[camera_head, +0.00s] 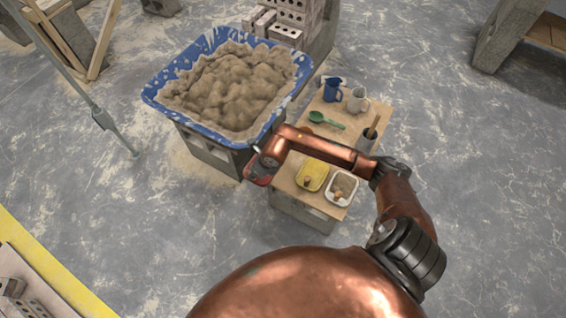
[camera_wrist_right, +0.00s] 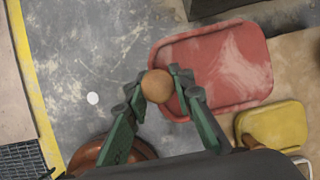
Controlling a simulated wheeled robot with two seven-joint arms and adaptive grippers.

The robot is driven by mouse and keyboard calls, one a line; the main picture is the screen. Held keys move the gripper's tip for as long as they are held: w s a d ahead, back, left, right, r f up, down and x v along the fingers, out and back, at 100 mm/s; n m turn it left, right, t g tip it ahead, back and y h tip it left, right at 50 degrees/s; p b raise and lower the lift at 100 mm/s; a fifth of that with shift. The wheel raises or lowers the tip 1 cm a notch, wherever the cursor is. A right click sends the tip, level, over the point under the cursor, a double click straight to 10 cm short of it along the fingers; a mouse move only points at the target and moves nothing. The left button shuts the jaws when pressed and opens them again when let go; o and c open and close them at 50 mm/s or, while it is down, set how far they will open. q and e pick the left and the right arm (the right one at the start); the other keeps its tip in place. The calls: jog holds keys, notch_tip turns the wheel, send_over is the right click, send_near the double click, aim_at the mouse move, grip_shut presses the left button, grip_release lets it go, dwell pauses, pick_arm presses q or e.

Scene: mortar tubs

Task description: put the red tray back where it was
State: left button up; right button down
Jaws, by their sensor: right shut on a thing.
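The red tray (camera_wrist_right: 215,65) has a worn, pale-streaked inside and a round brown knob (camera_wrist_right: 156,86) at its near-left edge in the right wrist view. My right gripper (camera_wrist_right: 157,87) is shut on this knob, a green finger on each side. In the head view the red tray (camera_head: 258,174) is mostly hidden under my right arm, beside the left edge of the wooden board (camera_head: 284,187). I cannot tell how high it is above what lies below. My left gripper is not in view.
A blue tub (camera_head: 183,120) of mortar stands close on the left.

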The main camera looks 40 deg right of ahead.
jog(key=d+f+b, duration=0.1)
jog(key=d, duration=0.1)
jog(key=w+d+f+b, duration=0.1)
jog(key=d+f, duration=0.1)
jog(key=d, duration=0.1)
jog(key=d+f, duration=0.1)
jog(key=d, duration=0.2)
jog(key=shift+w+f+b, duration=0.25)
jog(key=shift+f+b, duration=0.1)
jog(key=shift+b, duration=0.05)
jog(key=d+f+b, duration=0.1)
jog(key=d+f, duration=0.2)
jog(key=w+d+f+b, duration=0.1)
jog(key=d+f+b, duration=0.1)
jog(key=d+f, duration=0.1)
jog(key=shift+w+f, duration=0.1)
jog(key=shift+f, duration=0.05)
notch_tip(320, 180, down, 2)
jog(key=shift+f+b, duration=0.25)
jog(key=shift+b, duration=0.5)
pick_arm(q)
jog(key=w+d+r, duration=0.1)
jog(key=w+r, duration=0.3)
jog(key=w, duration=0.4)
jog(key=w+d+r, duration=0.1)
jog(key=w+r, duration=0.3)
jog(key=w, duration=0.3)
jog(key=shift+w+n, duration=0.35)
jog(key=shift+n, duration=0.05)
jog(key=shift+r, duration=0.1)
